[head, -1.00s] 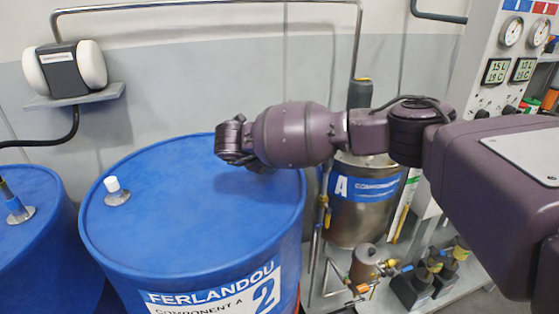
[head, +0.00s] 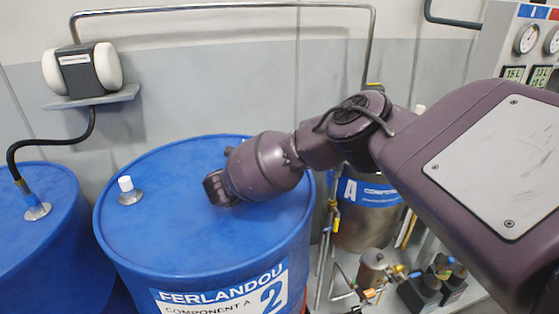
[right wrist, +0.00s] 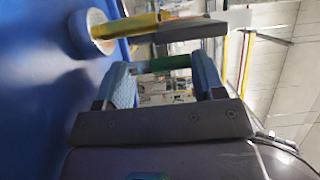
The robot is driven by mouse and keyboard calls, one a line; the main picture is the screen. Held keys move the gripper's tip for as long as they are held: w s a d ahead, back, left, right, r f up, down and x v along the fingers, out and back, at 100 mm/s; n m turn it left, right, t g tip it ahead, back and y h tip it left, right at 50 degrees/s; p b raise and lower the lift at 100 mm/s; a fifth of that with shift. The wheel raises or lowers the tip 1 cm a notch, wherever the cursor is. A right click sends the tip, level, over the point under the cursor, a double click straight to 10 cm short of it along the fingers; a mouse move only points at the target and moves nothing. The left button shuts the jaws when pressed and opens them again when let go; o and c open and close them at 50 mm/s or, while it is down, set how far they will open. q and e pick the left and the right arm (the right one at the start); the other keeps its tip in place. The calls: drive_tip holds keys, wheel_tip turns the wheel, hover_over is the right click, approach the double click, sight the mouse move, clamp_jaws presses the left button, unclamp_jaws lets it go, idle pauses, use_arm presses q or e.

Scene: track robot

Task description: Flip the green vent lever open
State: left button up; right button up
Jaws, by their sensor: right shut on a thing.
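The green lever (right wrist: 168,62) shows in the right wrist view as a short green bar. It lies between the blue-padded fingers of my right gripper (right wrist: 163,68), which is shut on it. Beside it, a yellow stem (right wrist: 125,27) rises from a round pale fitting (right wrist: 98,30) on the blue drum (right wrist: 35,90) and meets a dark grey piece (right wrist: 192,30). In the head view my right arm reaches over the drum labelled 2 (head: 165,235); my wrist hides the fingers and the lever there. My left gripper is out of view.
A white-capped fitting (head: 127,190) stands on the drum's left side. Another blue drum (head: 45,235) with a black hose is at the left. A steel tank marked A (head: 365,225), valves and pipes stand right of the drum. A wall pump (head: 82,70) sits on a shelf.

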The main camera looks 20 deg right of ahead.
idle(0.5)
drive_tip(key=o, duration=0.9)
drive_tip(key=shift+o, duration=0.2)
drive_tip(key=shift+a, duration=0.1)
drive_tip(key=p+v, duration=0.1)
drive_tip(key=v, duration=0.9)
drive_tip(key=shift+s+a+f, duration=0.1)
drive_tip(key=shift+s+a, duration=0.05)
drive_tip(key=shift+a, duration=0.15)
